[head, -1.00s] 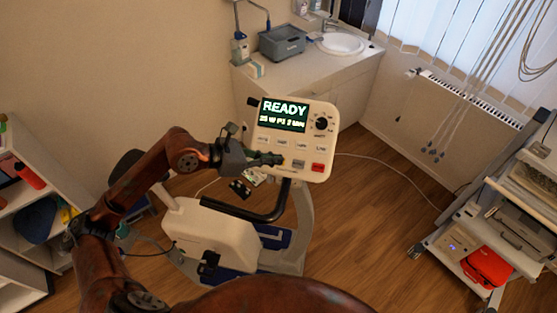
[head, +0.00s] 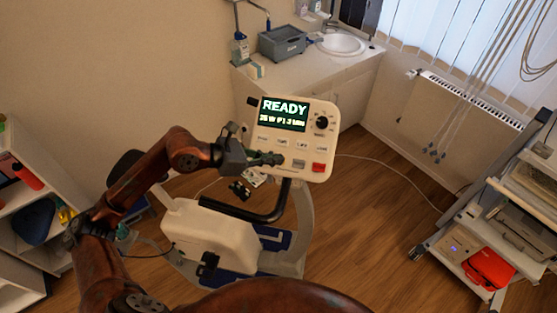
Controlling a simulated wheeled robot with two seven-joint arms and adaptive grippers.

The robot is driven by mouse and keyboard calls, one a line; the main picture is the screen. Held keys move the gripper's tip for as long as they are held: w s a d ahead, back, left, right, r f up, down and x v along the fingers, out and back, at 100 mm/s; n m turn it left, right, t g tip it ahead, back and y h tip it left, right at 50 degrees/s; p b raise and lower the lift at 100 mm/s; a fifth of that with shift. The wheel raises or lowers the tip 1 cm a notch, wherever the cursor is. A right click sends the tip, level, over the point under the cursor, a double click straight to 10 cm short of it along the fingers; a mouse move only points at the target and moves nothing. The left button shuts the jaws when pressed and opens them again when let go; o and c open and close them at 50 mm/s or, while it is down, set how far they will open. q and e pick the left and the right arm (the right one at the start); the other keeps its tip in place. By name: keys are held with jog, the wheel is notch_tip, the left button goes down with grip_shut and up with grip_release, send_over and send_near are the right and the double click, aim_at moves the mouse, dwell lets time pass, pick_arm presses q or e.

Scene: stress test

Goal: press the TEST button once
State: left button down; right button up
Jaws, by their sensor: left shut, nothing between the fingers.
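The cream control panel (head: 328,120) of an exercise bike faces me in the middle of the view. Its dark screen (head: 283,114) reads READY, with a smaller line below. Several pale buttons run in a row under the screen, with labels too small to read surely. A grey button (head: 298,163) and a red button (head: 318,167) sit lower. I cannot tell which button is TEST. My left gripper (head: 279,159) is shut and empty, its tips over the panel's lower left, hiding what lies behind them. I cannot tell whether they touch. My right gripper is not in view.
The bike's black handlebar (head: 262,215) curves below the panel. A counter with a sink (head: 342,43) and grey box (head: 283,43) stands behind. A trolley (head: 470,210) stands right and a shelf (head: 50,180) left.

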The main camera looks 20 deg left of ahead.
pick_arm(q)
jog(key=shift+w+f, duration=0.15)
jog(key=shift+f, duration=0.05)
jog(key=shift+r, duration=0.1)
dwell(0.5)
jog(key=shift+s+r, duration=0.5)
jog(key=shift+r, duration=0.1)
jog(key=shift+s+r+p, duration=0.3)
jog(key=shift+s+r, duration=0.5)
jog(key=shift+r, duration=0.15)
jog(key=shift+s+r+p, duration=0.3)
jog(key=shift+s+r, duration=0.45)
jog(key=shift+r, duration=0.2)
